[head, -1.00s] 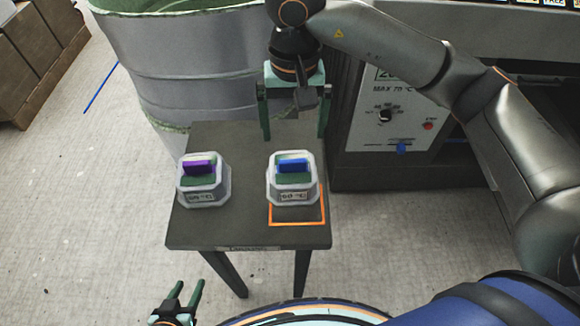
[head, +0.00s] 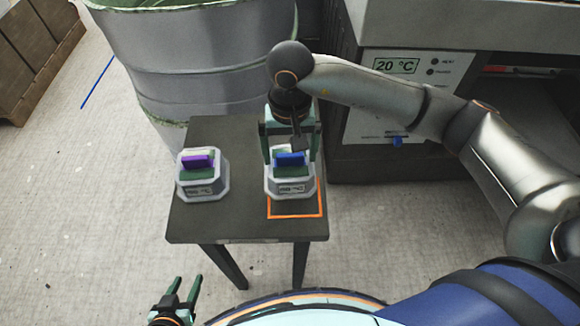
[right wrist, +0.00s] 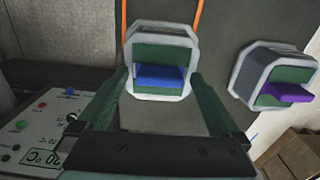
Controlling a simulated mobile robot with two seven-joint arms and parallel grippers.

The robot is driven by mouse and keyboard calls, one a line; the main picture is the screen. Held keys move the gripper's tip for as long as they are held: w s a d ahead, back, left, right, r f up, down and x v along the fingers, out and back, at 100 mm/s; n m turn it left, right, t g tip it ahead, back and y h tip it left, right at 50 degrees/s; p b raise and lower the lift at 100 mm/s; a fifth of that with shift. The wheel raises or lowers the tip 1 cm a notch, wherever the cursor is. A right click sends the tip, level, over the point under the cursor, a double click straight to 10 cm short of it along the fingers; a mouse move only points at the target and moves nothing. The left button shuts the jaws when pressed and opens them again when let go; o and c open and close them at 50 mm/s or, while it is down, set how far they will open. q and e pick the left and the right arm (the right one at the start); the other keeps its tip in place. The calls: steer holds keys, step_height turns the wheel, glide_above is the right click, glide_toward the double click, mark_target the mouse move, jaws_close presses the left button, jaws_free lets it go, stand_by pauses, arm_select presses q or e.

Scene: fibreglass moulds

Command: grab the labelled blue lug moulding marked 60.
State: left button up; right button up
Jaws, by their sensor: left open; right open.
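The moulding with the blue lug (head: 290,159) sits in a grey block with a label on its front, on the right side of the small dark table (head: 235,226). Its label is too small to read surely now. My right gripper (head: 289,150) is open over the back of this block, with a finger towards each side. In the right wrist view the blue lug (right wrist: 160,77) lies between the two green fingers (right wrist: 160,85); I cannot tell whether they touch the block. My left gripper (head: 187,288) is open and empty, low in front of the table.
A similar labelled block with a purple lug (head: 198,161) stands on the table's left side. An orange outline (head: 296,215) marks the table top at the blue block. A large grey drum (head: 190,65) stands behind, and a machine with a 20 °C display (head: 396,66) at right.

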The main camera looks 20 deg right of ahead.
jaws_close()
stand_by(0.7)
